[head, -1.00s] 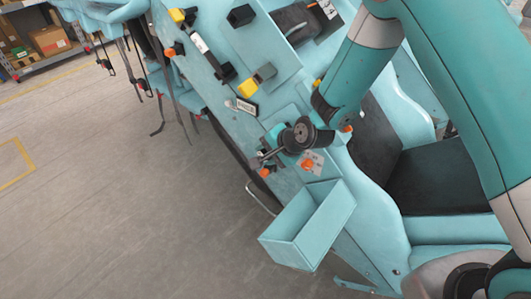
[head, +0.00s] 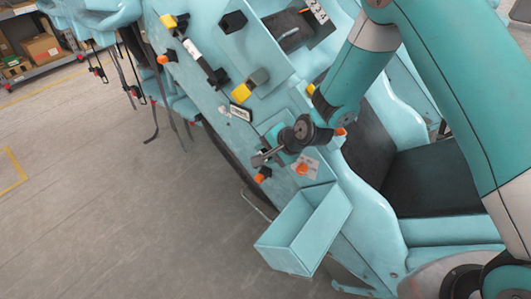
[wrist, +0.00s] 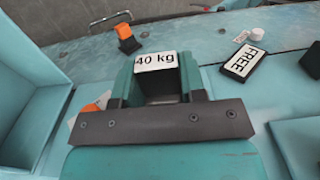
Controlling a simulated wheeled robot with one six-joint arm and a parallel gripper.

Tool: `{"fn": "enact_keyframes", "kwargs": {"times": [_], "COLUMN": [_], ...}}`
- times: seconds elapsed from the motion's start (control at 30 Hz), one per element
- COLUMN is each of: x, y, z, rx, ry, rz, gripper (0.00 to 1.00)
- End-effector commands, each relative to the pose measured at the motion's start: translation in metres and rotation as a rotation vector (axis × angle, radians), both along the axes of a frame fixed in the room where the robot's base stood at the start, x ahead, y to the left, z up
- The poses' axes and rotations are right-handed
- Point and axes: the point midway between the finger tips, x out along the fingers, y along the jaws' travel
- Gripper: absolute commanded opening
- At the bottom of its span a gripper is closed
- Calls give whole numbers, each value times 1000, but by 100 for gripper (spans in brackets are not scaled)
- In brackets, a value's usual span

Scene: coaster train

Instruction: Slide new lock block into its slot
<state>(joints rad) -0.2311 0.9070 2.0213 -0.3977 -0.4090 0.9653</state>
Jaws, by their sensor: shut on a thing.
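My gripper (wrist: 158,85) is shut on a dark block (wrist: 160,98) with a white "40 kg" label on its top; I take this to be the lock block. Teal fingers stand on either side of it. In the head view my gripper (head: 268,155) is over the teal side panel (head: 232,135) of the train, between two orange-topped pieces. The slot is not clearly visible; my wrist and the held block hide the panel below.
An orange-topped black piece (wrist: 127,38) stands ahead, left of the block. Another orange piece (wrist: 96,107) is close by the left finger. A FREE plate (wrist: 243,62) lies to the right. An open teal bin (head: 305,230) hangs near my gripper. A yellow-ended lever (head: 250,85) stands further along.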

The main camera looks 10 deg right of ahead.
Motion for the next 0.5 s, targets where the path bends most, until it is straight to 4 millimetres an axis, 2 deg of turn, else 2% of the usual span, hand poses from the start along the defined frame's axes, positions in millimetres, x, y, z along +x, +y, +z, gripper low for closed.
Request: {"fn": "enact_keyframes", "kwargs": {"times": [0.37,0.4,0.5], "x": [7,6,6], "y": [-7,-6,-6], "z": [0,0,0], "rx": [1,1,1], "ry": [0,0,0], "rz": [-1,-1,-1], "gripper": [9,47,68]}}
